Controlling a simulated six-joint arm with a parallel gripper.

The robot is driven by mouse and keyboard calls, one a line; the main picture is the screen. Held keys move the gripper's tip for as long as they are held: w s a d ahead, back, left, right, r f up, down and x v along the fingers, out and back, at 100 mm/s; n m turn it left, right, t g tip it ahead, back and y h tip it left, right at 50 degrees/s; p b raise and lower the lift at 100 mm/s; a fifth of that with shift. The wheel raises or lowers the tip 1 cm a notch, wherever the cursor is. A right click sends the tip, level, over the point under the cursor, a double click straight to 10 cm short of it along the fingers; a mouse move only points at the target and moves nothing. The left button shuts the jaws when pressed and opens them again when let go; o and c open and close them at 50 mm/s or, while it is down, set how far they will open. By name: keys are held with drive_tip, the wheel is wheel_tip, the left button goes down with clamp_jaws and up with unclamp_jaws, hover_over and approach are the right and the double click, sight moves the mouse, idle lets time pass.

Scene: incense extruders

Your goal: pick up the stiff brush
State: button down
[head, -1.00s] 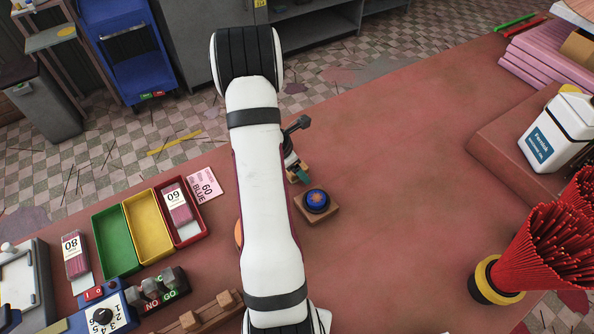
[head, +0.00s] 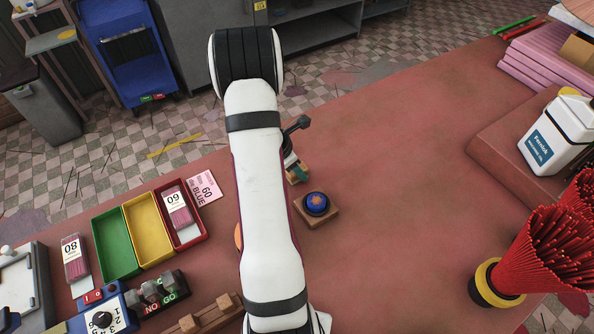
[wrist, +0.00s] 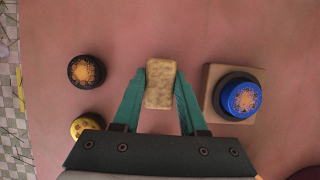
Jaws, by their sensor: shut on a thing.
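The stiff brush (wrist: 160,84) appears in the wrist view as a small tan, mottled block, longer than it is wide. My gripper (wrist: 160,78) has its two green fingers closed against the block's long sides. In the head view my gripper (head: 297,171) shows just right of my white arm, with a little of the tan block (head: 300,176) beside it. My arm hides part of that area. How far the brush is from the tabletop is hard to tell.
A blue-topped round piece on a wooden base (head: 317,205) stands close right of my gripper. A black round piece (wrist: 86,71) and a yellow one (wrist: 87,126) lie to its left. Coloured trays (head: 117,246) stand left; red sticks (head: 545,250) stand right. The table's middle right is clear.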

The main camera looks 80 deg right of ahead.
sight(301, 166)
wheel_tip(301, 166, up, 3)
drive_tip(key=shift+r, duration=0.1)
drive_tip(key=s+a+r, duration=0.4)
drive_tip(key=s+r, duration=0.3)
drive_tip(key=s, duration=0.4)
